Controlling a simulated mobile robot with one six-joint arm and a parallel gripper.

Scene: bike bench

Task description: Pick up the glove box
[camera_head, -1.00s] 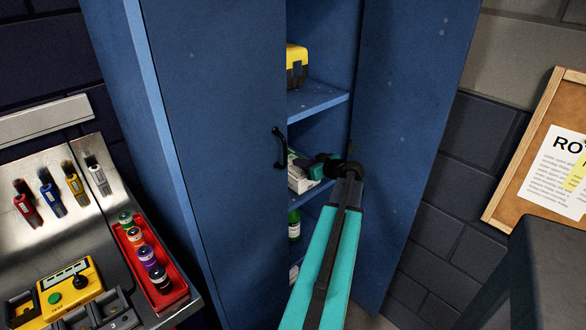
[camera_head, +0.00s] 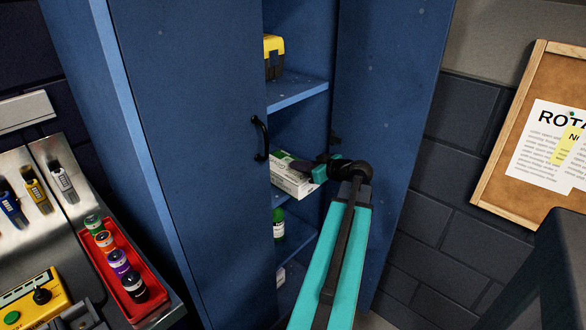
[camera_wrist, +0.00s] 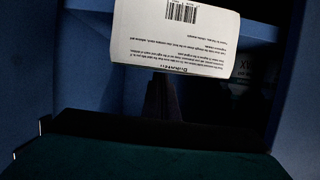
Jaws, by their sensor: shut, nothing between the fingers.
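The glove box (camera_head: 291,183) is a white carton with a green part on top, in the open blue cabinet at middle-shelf height. It appears to jut out past the shelf's front edge. Its left end is hidden by the left door. My gripper (camera_head: 300,166) is at the box's top right and covers part of it; the fingers look shut, with nothing held. In the wrist view the box's white printed face (camera_wrist: 175,40) with a barcode fills the upper middle. The dark fingers (camera_wrist: 160,98) show just below it; whether they touch it I cannot tell.
The left cabinet door (camera_head: 190,150) with a black handle (camera_head: 260,138) stands close to my gripper. A yellow case (camera_head: 273,57) is on the shelf above, a green bottle (camera_head: 278,225) below. A workbench with a red tray (camera_head: 125,265) is at left, a corkboard (camera_head: 490,185) at right.

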